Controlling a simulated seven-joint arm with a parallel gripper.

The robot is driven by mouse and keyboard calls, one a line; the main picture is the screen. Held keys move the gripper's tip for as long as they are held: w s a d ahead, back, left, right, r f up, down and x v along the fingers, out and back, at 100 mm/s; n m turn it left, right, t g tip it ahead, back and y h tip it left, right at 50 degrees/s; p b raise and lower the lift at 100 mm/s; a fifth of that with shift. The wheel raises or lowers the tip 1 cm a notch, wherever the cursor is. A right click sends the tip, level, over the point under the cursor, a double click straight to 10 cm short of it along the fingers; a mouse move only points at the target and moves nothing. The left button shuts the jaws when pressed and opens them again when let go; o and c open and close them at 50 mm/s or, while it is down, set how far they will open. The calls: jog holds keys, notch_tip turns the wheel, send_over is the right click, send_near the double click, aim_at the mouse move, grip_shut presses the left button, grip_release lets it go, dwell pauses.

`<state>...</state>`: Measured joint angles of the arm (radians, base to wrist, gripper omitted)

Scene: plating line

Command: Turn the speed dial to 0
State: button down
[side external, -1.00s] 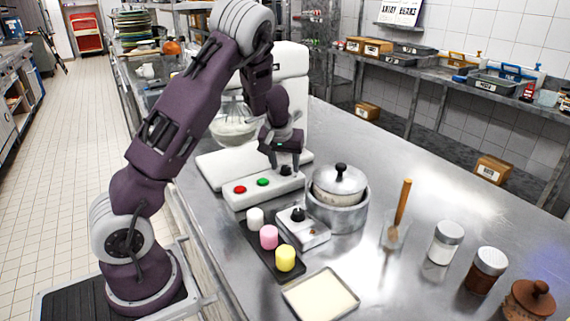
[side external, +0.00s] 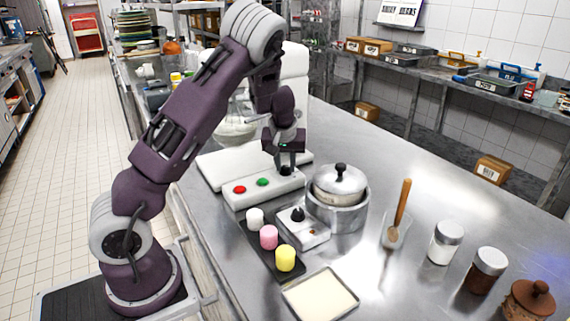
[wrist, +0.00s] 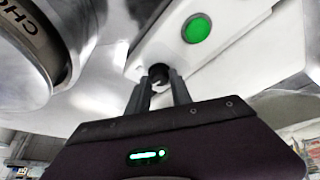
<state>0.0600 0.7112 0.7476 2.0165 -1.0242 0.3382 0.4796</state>
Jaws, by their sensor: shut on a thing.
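The speed dial appears to be the small black knob (side external: 286,171) at the right end of a white control panel (side external: 240,200), which also carries a red and a green button. In the wrist view the knob (wrist: 159,74) sits between my two fingertips. My gripper (side external: 287,166) points down from above and is shut on the knob. My gripper (wrist: 159,82) also shows in the wrist view. The fingers partly cover the knob, and I cannot read any scale or pointer on it.
A pot with a lidded bowl (side external: 337,213) stands close to the right of the panel. In front are a white box with another black knob (side external: 312,232) and a dark tray with white, pink and yellow cylinders (side external: 285,258).

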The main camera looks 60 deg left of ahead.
jog(key=n, duration=0.2)
jog(key=n+g, duration=0.1)
jog(key=n, duration=0.1)
jog(key=shift+w+g+y, duration=0.15)
jog(key=shift+g+y, duration=0.15)
jog(key=shift+y, duration=0.1)
jog(key=n, duration=0.2)
jog(key=n+g, duration=0.1)
jog(key=n, duration=0.1)
jog(key=shift+w+d+g, duration=0.1)
jog(key=shift+w+g, duration=0.05)
jog(key=shift+g, duration=0.15)
jog(key=n, duration=0.2)
jog(key=n+g, duration=0.1)
jog(key=n, duration=0.1)
jog(key=shift+w+n+g, duration=0.15)
jog(key=shift+n+g, duration=0.15)
jog(key=shift+w+n+g+h, duration=0.1)
jog(key=shift+n+g+h, duration=0.45)
jog(key=shift+n, duration=1.25)
jog(key=c, duration=1.2)
grip_release()
jog(key=shift+o, duration=0.2)
